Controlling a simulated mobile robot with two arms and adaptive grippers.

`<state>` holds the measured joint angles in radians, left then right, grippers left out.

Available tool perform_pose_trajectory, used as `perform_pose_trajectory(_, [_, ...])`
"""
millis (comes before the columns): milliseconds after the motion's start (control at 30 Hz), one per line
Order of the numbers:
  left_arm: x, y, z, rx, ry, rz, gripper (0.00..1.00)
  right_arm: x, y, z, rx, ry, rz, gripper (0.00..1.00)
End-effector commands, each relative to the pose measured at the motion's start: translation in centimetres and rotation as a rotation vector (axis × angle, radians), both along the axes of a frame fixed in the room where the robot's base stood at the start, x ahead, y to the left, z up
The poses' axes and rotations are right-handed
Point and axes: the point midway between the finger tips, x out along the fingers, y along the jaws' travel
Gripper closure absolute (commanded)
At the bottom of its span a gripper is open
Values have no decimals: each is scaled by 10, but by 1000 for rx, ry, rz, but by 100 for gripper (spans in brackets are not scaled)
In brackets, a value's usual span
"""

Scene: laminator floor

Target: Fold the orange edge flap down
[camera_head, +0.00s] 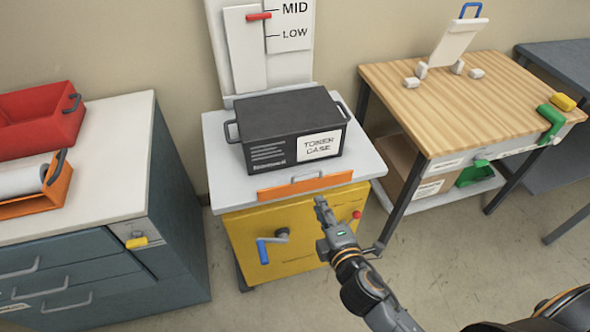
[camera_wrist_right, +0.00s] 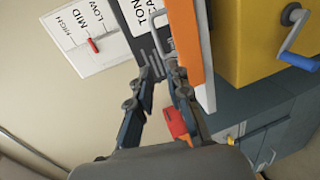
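The orange edge flap (camera_head: 280,189) runs along the front edge of the white tabletop (camera_head: 222,178), above the yellow cabinet. It appears to stand up along that edge, with a grey bar handle (camera_head: 307,178) near its top. In the right wrist view the flap (camera_wrist_right: 187,35) is a steep orange strip, with the handle (camera_wrist_right: 161,35) to its left. My right gripper (camera_head: 320,203) is just in front of the flap's right half. Its fingers (camera_wrist_right: 161,78) are apart with nothing visible between them; contact with the flap cannot be told. My left gripper is not in view.
A black toner case (camera_head: 290,125) sits on the tabletop behind the flap. The yellow cabinet (camera_head: 300,240) has a blue-handled crank (camera_head: 263,251) and red button (camera_head: 356,215). A drawer cabinet (camera_head: 90,240) stands left, a wooden bench (camera_head: 470,95) right.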

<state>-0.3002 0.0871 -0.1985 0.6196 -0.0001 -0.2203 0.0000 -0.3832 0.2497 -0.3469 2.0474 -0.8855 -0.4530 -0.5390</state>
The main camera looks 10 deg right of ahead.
Motion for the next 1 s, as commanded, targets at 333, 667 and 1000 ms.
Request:
perform_pose_trajectory(333, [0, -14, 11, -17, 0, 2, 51, 49, 2, -4, -3, -10, 0, 83])
perform_pose_trajectory(667, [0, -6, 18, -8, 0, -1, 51, 112, 5, -19, -3, -7, 1, 83])
perform_pose_trajectory(1000, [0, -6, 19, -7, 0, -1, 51, 135, 6, -26, -1, -6, 1, 83])
